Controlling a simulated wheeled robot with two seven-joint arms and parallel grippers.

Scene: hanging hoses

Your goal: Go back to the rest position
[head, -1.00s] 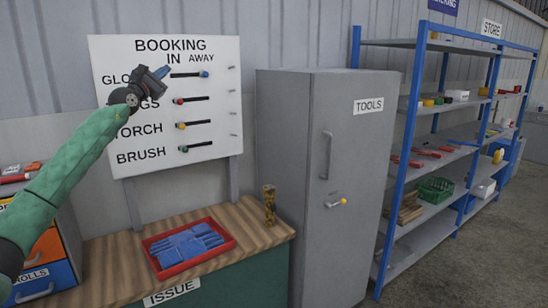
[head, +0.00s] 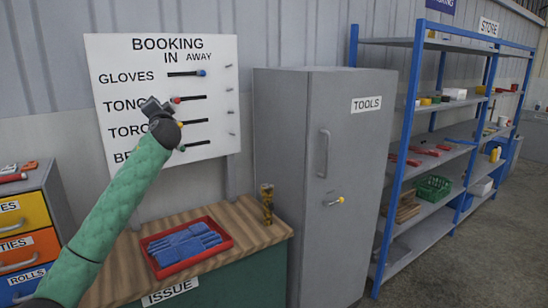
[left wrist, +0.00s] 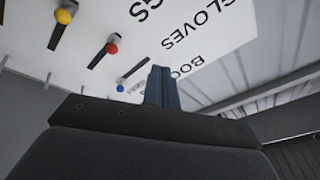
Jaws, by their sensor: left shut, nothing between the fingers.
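My left gripper (head: 152,106) is in front of the white booking board (head: 215,100), over the TONGS and TORCH rows in the head view. In the left wrist view my left gripper (left wrist: 161,82) shows its two fingers pressed together, with nothing between them. The forearm hides part of the lower lettering. My right gripper is not in view.
A wooden counter (head: 262,235) holds a red tray (head: 232,243) of blue gloves and a brown patterned cylinder (head: 267,204). A drawer unit (head: 55,190) stands at the left. A grey TOOLS cabinet (head: 300,130) and blue-framed shelves (head: 405,130) stand right. Floor at the right is clear.

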